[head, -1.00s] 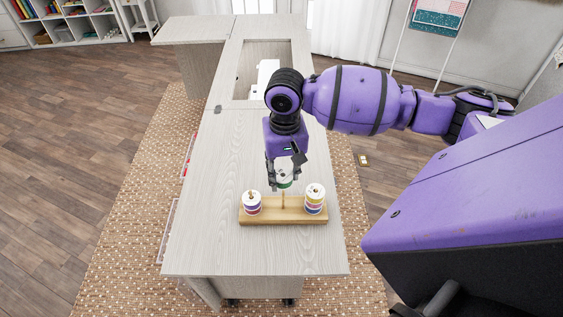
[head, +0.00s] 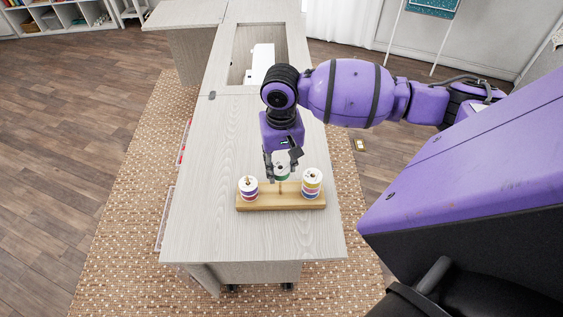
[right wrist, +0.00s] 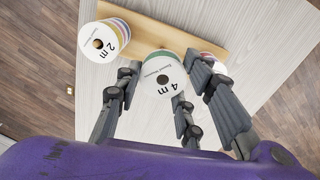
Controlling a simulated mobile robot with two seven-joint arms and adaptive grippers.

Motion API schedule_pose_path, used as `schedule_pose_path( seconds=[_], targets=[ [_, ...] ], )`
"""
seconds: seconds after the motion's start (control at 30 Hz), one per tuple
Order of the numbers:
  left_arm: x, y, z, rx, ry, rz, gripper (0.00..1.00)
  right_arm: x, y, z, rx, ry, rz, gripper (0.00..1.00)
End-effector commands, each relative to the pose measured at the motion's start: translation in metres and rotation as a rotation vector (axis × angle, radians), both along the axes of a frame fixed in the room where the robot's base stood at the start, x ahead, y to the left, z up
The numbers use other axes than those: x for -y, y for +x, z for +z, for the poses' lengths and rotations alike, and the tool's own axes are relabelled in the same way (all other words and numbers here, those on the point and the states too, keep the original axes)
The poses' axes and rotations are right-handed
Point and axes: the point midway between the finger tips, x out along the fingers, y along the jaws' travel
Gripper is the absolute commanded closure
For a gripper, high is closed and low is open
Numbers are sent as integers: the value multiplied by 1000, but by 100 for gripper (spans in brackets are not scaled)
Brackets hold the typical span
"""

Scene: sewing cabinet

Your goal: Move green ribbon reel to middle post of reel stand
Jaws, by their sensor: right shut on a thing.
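The green ribbon reel (head: 282,172) has a white top and a green edge. My right gripper (head: 282,166) is shut on it and holds it above the middle post (head: 281,188) of the wooden reel stand (head: 281,202). Part of the post shows below the reel; whether its tip is inside the reel's hole cannot be told. In the right wrist view the green reel (right wrist: 163,72) sits between the fingers with "4 m" on its top, in front of the stand (right wrist: 170,30). My left gripper is not in view.
Purple-white reels (head: 248,188) stand on the stand's left post and yellow-purple reels (head: 312,182) on its right post, close to the fingers. The stand is on a pale table (head: 225,150). A white sewing machine (head: 261,62) sits in the far recess.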

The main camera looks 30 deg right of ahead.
Motion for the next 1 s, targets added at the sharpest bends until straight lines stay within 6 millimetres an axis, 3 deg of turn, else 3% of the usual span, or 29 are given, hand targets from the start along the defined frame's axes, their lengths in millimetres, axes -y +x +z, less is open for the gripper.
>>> schedule_pose_path(
  seconds=[1.0],
  targets=[
    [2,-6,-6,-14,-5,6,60,0,0,-21,-1,0,0,84]
  ],
)
